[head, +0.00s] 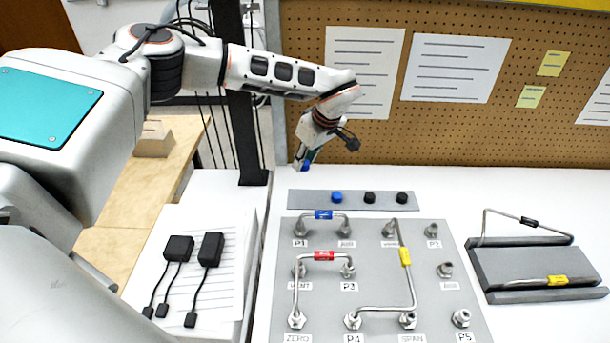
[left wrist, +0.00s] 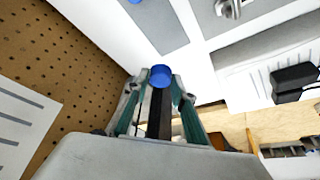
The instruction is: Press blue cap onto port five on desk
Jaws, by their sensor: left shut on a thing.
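My left gripper (head: 305,163) hangs in the air behind the cap strip, pointing down. It is shut on a blue cap (head: 307,167), which shows more clearly between the fingertips in the left wrist view (left wrist: 163,75). Port five (head: 461,318) is a bare metal fitting labelled P5 at the front right corner of the grey panel (head: 445,240), well away from the gripper. A second blue cap (head: 337,197) sits on the grey strip (head: 300,199) behind the panel. My right gripper is not in view.
Two black caps (head: 370,198) sit on the strip. Bent tubes with blue, red and yellow (head: 405,256) tags rise from the panel. A grey holder (head: 530,267) with tubes stands at right. Black adapters (head: 210,248) lie on paper at left. A pegboard (head: 440,130) stands behind.

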